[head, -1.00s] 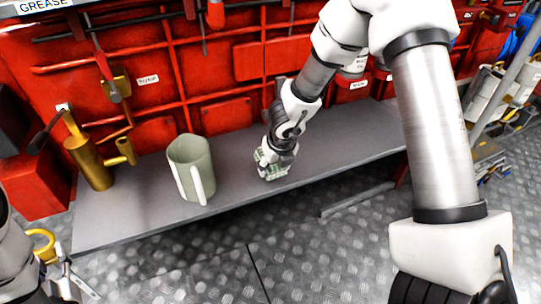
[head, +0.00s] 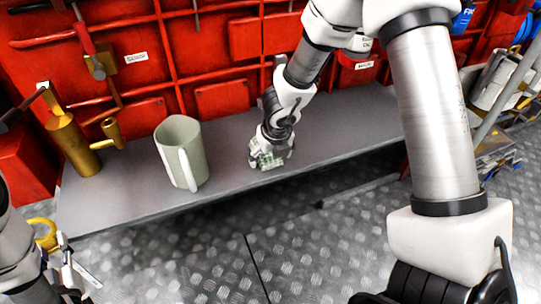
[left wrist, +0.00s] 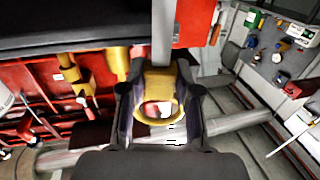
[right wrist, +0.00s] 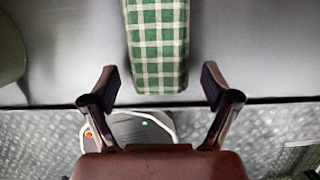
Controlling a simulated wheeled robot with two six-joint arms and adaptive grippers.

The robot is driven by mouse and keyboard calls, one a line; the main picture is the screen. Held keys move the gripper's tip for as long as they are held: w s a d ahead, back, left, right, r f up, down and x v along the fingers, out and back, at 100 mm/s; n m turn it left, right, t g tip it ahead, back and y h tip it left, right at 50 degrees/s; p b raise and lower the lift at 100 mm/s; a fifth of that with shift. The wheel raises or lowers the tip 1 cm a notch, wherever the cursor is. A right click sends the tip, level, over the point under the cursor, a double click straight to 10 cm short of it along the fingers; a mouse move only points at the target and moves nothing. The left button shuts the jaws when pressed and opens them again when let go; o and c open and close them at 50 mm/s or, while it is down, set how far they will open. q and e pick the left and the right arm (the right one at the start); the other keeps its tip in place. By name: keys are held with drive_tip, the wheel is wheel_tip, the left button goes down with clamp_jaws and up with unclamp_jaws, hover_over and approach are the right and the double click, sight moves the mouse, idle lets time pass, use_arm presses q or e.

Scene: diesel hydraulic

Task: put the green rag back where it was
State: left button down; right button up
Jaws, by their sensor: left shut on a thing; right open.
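The green-and-white checked rag (right wrist: 158,50) lies on the grey bench (head: 350,125), and in the head view it shows near the front edge (head: 267,160). My right gripper (right wrist: 160,88) is open, with the rag's near end just ahead of and between its fingers. In the head view my right gripper (head: 268,153) partly covers the rag; I cannot tell whether they touch. My left gripper (left wrist: 160,105) is shut on a yellow ring-shaped thing (left wrist: 160,83), which shows at the far left of the head view (head: 42,234).
A pale green jug (head: 180,153) stands on the bench left of my right gripper. A brass oil can (head: 73,145) stands further left. Red panels with hanging tools rise behind the bench. The metal floor in front looks mostly clear.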

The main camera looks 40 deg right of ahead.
use_arm(q)
wheel_tip(320, 180, up, 7)
drive_tip(key=p, duration=0.7)
drive_tip(key=shift+r, duration=0.1)
use_arm(e)
drive_tip(key=v, duration=1.2)
